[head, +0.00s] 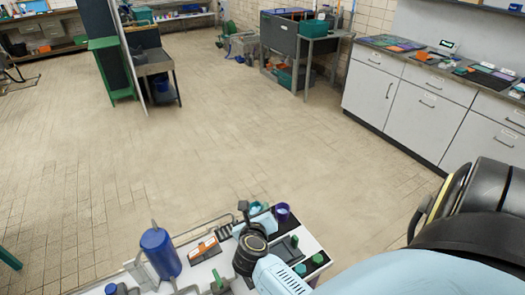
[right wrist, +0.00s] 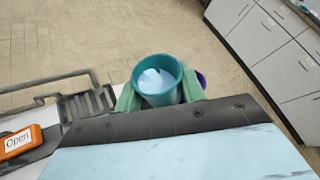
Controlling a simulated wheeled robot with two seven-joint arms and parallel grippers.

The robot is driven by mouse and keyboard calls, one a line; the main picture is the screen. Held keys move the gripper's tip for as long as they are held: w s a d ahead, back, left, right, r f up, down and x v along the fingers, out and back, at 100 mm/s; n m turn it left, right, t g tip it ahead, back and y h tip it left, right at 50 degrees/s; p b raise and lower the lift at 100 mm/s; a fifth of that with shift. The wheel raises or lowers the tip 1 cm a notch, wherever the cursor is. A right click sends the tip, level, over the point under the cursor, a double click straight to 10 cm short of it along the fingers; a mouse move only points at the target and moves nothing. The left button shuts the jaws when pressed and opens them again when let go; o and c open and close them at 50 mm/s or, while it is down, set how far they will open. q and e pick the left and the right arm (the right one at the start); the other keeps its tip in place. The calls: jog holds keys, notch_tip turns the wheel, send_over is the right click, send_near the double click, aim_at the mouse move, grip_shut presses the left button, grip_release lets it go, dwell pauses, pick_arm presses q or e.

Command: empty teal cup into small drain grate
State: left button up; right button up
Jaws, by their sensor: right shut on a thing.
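The teal cup (right wrist: 160,82) is upright between the green fingers of my right gripper (right wrist: 158,95), which is shut on it. White and pale-blue contents show inside the cup. In the head view, the teal cup (head: 257,208) shows just beyond my right gripper (head: 252,218), over the far edge of the worktop. A dark slotted grate (right wrist: 92,104) lies left of the cup in the right wrist view; I cannot tell for certain that it is the small drain grate. My left gripper is not in view.
A purple cup (head: 282,212) stands close to the right of the teal cup. An orange "Open" sign (right wrist: 18,141), a blue cylinder (head: 160,253) and several green-topped items are on the worktop (head: 312,243).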

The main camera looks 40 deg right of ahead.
jog(key=shift+w+a+f+n+g+h+b, duration=0.1)
jog(key=shift+w+a+n+g+h+b, duration=0.1)
jog(key=shift+w+a+n+g+h, duration=0.7)
jog(key=shift+w+a+f+n+h+b, duration=0.15)
jog(key=shift+a+n+h, duration=0.35)
jog(key=shift+n, duration=0.9)
jog(key=shift+d, duration=0.15)
jog(key=shift+w+r+n+h, duration=0.15)
jog(key=shift+r+n+h, duration=0.15)
jog(key=shift+n+h, duration=0.3)
jog(key=shift+w+a+r+n+h, duration=0.1)
jog(key=shift+n+h, duration=0.05)
jog(key=shift+n, duration=0.25)
jog(key=shift+a+r+n+h, duration=0.1)
jog(key=shift+n+h, duration=0.05)
jog(key=shift+n, duration=0.25)
dwell(0.7)
